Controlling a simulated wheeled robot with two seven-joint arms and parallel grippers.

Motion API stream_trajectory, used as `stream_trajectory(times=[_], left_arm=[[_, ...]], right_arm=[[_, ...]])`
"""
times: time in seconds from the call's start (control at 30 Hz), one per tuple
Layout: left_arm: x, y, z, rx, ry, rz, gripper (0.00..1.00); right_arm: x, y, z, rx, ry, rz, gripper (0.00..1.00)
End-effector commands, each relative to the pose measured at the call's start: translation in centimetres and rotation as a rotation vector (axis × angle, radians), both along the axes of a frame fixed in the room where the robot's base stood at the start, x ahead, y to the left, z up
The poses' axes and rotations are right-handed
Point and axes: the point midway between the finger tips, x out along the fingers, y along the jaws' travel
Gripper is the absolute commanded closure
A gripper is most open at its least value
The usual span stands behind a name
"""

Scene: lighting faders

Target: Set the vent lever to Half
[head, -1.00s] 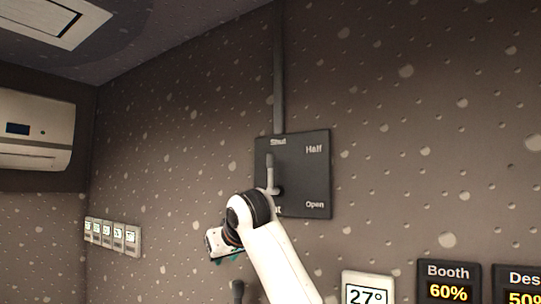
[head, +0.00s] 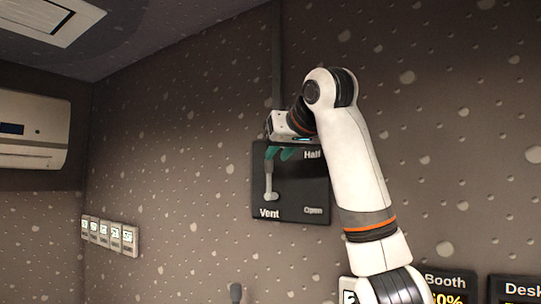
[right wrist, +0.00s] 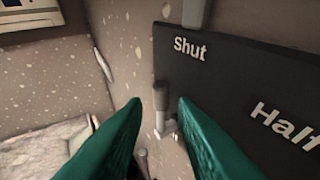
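The vent lever (head: 268,185) stands upright on a dark wall panel (head: 300,185) marked Vent, Half and Open. In the right wrist view, the Shut label (right wrist: 190,48) is above and right of the lever's grey grip (right wrist: 161,96), and Half is farther right. The lever points up toward Shut. My right gripper (head: 278,154), with teal fingers, is at the panel's top by the lever's upper end. In the right wrist view, the gripper (right wrist: 160,108) is open, with the grip showing in the gap between the fingertips, apart from both. My left gripper is out of view.
A conduit (head: 276,70) runs up the wall above the panel. A row of small wall plates (head: 110,235) and an air conditioner (head: 32,130) are at the left. The Booth display (head: 447,290) is below right.

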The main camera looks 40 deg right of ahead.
Motion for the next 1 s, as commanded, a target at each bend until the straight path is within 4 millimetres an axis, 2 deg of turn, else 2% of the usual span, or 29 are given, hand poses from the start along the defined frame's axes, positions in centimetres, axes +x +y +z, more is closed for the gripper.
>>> stream_trajectory(times=[0.03, 0.1, 0.3, 0.67, 0.7, 0.83, 1.0], left_arm=[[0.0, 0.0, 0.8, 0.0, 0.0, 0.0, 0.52], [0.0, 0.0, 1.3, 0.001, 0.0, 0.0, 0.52], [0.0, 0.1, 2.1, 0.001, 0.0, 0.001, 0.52], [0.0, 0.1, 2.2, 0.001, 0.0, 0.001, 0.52], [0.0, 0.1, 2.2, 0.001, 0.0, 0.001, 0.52], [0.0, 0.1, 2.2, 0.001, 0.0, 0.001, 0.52], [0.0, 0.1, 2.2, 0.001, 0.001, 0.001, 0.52]], right_arm=[[1.0, -0.3, -0.1, 0.001, 0.003, -0.001, 0.75], [2.1, -0.5, -0.6, 0.001, 0.003, -0.001, 0.75], [4.2, -0.9, -1.6, 0.001, 0.001, -0.001, 0.75], [4.8, -1.0, -2.0, 0.001, -0.002, 0.0, 0.75], [4.8, -1.0, -2.0, 0.001, -0.002, 0.0, 0.76], [4.8, -1.0, -2.0, 0.001, -0.002, 0.0, 0.98], [4.8, -1.0, -2.0, 0.001, -0.002, 0.0, 1.0]])
